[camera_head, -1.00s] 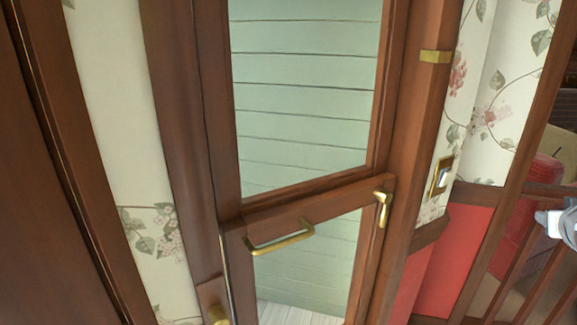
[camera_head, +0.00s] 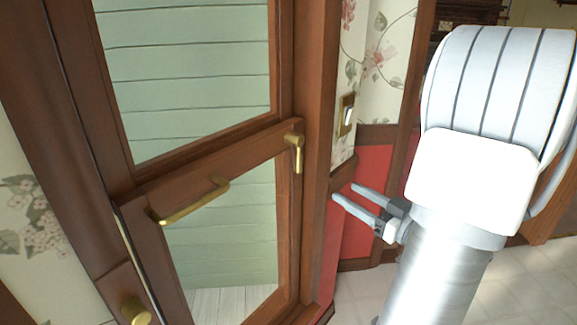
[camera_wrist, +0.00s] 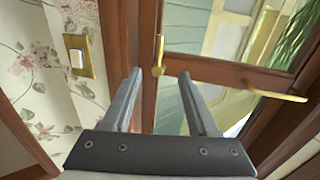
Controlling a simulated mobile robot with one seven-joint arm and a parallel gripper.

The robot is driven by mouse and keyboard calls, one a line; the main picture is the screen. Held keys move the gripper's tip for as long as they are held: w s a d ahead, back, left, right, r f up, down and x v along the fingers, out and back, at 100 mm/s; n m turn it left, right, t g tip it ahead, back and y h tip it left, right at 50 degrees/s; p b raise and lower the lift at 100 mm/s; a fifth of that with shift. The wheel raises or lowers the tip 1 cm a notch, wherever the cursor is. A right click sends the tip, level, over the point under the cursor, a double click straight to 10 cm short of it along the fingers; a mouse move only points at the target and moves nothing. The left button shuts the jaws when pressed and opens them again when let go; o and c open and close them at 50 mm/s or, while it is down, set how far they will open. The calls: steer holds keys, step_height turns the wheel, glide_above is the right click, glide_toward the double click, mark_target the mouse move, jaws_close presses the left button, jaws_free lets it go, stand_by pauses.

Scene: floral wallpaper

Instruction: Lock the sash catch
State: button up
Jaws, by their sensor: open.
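The brass sash catch (camera_head: 295,150) sits at the right end of the window's brown meeting rail, its lever hanging down. In the wrist view the catch (camera_wrist: 158,56) shows ahead of my gripper, just above and between the fingertips, and apart from them. A brass pull handle (camera_head: 190,204) is on the same rail to the left; it also shows at the right of the wrist view (camera_wrist: 272,92). My gripper (camera_head: 346,194) is open and empty, to the right of and below the catch. In the wrist view both fingers (camera_wrist: 160,76) are spread apart.
A brass plate with a white light switch (camera_head: 346,114) is on the floral wall right of the window frame. A brass knob (camera_head: 135,312) is at lower left. Red panelling (camera_head: 357,222) stands behind my gripper. The tiled floor (camera_head: 515,285) is clear at the right.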

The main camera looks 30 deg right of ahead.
mark_target(302, 164)
steer(key=w, duration=0.5)
steer(key=w+a+b, duration=0.1)
steer(key=w, duration=0.5)
steer(key=w+a, duration=0.1)
steer(key=w, duration=0.5)
steer(key=shift+a, duration=0.15)
jaws_close()
stand_by(0.8)
